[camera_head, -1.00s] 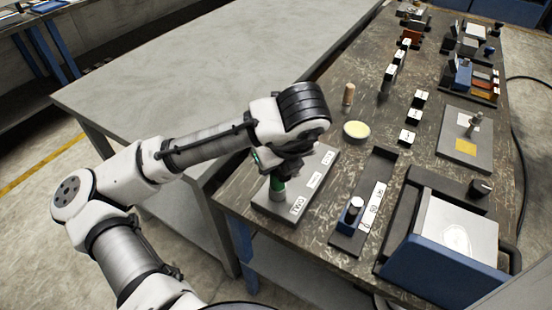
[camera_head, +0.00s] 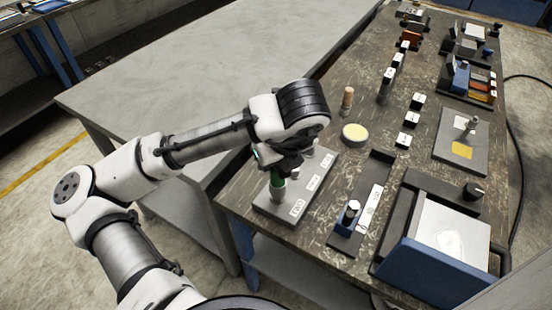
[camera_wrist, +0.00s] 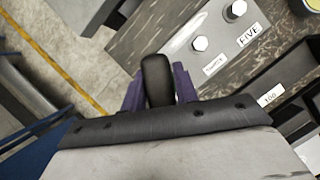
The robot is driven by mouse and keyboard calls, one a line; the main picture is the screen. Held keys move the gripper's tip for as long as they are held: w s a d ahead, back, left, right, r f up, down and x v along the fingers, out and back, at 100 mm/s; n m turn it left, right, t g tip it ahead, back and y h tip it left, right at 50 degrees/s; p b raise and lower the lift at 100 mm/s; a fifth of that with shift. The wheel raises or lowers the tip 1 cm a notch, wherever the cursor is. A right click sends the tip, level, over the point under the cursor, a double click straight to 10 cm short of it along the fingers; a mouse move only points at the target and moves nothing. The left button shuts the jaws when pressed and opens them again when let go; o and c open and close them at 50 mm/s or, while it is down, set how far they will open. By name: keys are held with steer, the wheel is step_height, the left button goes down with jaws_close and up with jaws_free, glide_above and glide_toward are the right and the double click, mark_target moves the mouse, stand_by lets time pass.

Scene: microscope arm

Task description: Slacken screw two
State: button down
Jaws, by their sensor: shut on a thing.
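My gripper (camera_head: 284,166) is shut on a tool with a dark rounded handle (camera_wrist: 157,80) and a green lower part (camera_head: 278,182). In the head view the tool stands roughly upright over a screw position on the grey plate (camera_head: 303,190), beside the label TWO (camera_head: 297,207). The tool's lower end and the gripper hide the screw there. In the wrist view the purple fingers flank the handle. Two hex-headed screws, a nearer one (camera_wrist: 200,43) and a farther one (camera_wrist: 235,9), show on the plate beside a label reading FIVE (camera_wrist: 249,34). Whether the tool turns cannot be told.
The plate lies at the near left corner of the dark bench. A yellow-topped round dish (camera_head: 355,133) and a wooden peg (camera_head: 347,98) stand behind it. A dark tray with a blue knobbed block (camera_head: 350,213) is to its right. An empty grey table (camera_head: 190,75) is left.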

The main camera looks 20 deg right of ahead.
steer(key=shift+r+p, duration=1.25)
steer(key=shift+r, duration=0.45)
steer(key=shift+f, duration=0.1)
